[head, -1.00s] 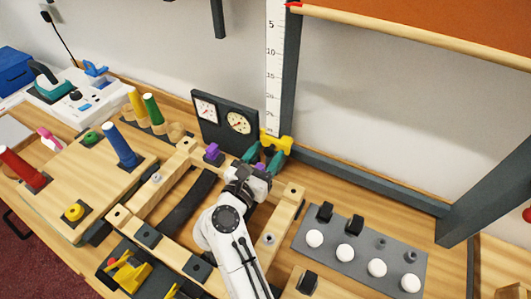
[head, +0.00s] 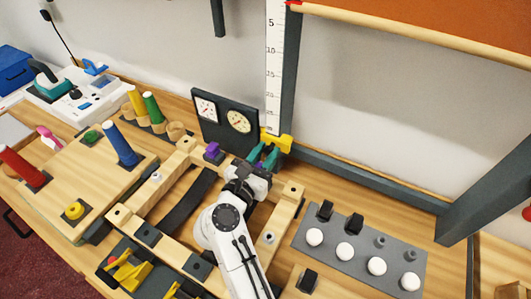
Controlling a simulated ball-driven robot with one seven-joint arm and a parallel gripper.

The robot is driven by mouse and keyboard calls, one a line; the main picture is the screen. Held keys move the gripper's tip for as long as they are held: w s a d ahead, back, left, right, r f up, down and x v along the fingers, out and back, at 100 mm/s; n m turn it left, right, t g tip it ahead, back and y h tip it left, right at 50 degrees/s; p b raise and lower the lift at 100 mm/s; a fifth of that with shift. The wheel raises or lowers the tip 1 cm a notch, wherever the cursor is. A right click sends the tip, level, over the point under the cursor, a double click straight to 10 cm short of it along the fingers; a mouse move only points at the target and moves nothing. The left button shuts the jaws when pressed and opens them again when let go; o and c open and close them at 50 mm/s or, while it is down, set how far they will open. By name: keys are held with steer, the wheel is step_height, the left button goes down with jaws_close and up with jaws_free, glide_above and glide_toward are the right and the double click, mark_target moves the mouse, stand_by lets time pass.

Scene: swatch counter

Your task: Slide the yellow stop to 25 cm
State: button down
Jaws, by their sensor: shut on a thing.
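The yellow stop (head: 271,138) sits low on the white vertical scale (head: 274,70), beside the dark post. The scale shows the marks 5, 10, 15, 20 and 25 from top to bottom. The stop is near the scale's lower end, around or below the 25 mark; the exact reading is too small to tell. My gripper (head: 266,153), with teal fingers, is shut on the yellow stop from the front. The fingers hide part of the stop's lower side.
A dark panel with two dials (head: 225,122) stands just left of the scale. A wooden frame (head: 140,195) lies under my arm. A grey plate with white knobs (head: 360,250) lies to the right. Coloured pegs stand at the left. An orange board (head: 440,25) hangs above right.

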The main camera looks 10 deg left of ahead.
step_height(320, 180, up, 5)
steer(key=p, duration=0.3)
steer(key=shift+r, duration=0.2)
steer(key=shift+f, duration=0.1)
steer(key=c, duration=0.9)
jaws_free()
steer(key=shift+f, duration=0.1)
steer(key=shift+b+v, duration=1.45)
steer(key=shift+v, duration=3.95)
